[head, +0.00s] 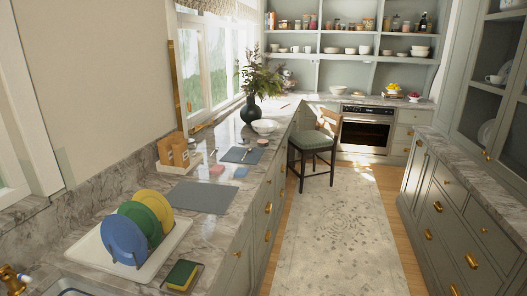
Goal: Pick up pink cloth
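A small pink item (217,170), which looks like the folded pink cloth, lies flat on the left marble counter. It is small in the picture, so its weave and folds cannot be told. A similar small blue item (240,172) lies just to its right. A grey mat (200,197) lies nearer to me, below and left of it. My gripper is not in view.
The marble counter (160,215) holds a rack with coloured plates (125,240), a sponge (181,275), a wooden box (174,153), a dark vase (250,110) and a bowl (265,126). A stool (313,140) stands beyond; the rug (340,235) is clear.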

